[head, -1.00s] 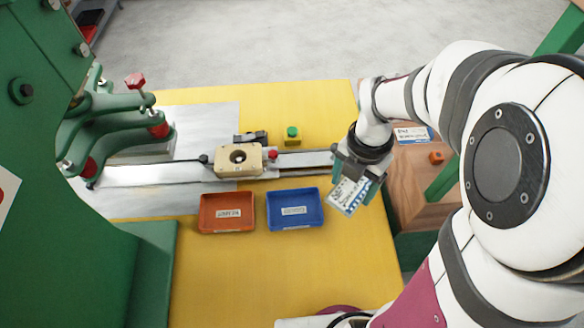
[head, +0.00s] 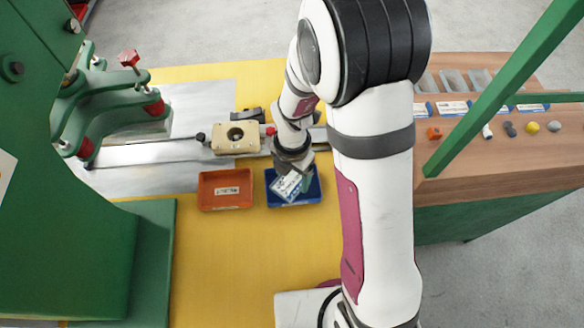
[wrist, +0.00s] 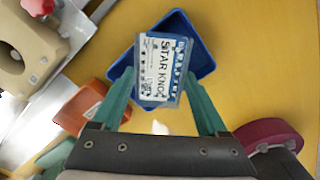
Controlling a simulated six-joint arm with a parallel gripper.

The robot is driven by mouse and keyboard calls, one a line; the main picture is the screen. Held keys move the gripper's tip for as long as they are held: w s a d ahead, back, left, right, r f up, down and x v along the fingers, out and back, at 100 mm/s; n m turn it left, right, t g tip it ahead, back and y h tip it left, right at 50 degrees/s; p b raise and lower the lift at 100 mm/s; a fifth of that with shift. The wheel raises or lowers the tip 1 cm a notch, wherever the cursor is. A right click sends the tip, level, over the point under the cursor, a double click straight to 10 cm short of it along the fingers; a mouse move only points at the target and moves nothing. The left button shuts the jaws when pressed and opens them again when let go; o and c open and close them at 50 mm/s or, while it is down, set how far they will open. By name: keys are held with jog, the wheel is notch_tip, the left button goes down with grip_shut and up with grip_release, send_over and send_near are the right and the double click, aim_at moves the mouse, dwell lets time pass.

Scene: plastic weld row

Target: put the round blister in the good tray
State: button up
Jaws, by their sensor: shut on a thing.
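My gripper (head: 296,170) is shut on a blister pack (wrist: 160,68), a clear pack with a white and blue card printed "STAR KNOB". The pack is tilted between the two green fingers and also shows in the head view (head: 286,187). It is over the blue tray (wrist: 180,22), which lies behind it in the wrist view and is partly hidden by pack and gripper in the head view (head: 316,196). I cannot tell how far above the tray floor the pack is. The round shape of the blister is not clear.
An orange tray (head: 225,203) with a white label stands left of the blue one. A cream fixture (head: 236,146) sits on the metal rail behind. A green press is at left. The wooden bench (head: 470,150) at right holds several cards and small parts. The yellow front table is clear.

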jog(key=o, duration=0.9)
jog(key=shift+f, duration=0.1)
jog(key=shift+o, duration=0.2)
jog(key=shift+r, duration=0.35)
notch_tip(320, 180, up, 11)
jog(key=s+d+r+m+y, duration=0.1)
jog(key=s+r+m, duration=0.2)
jog(key=s+m, duration=0.6)
jog(key=s+d+r+m, duration=0.2)
jog(key=s+m, duration=0.7)
jog(key=m, duration=1.5)
jog(key=shift+s+d+r+y, duration=0.2)
jog(key=shift+r+y, duration=0.2)
jog(key=shift+r, duration=0.45)
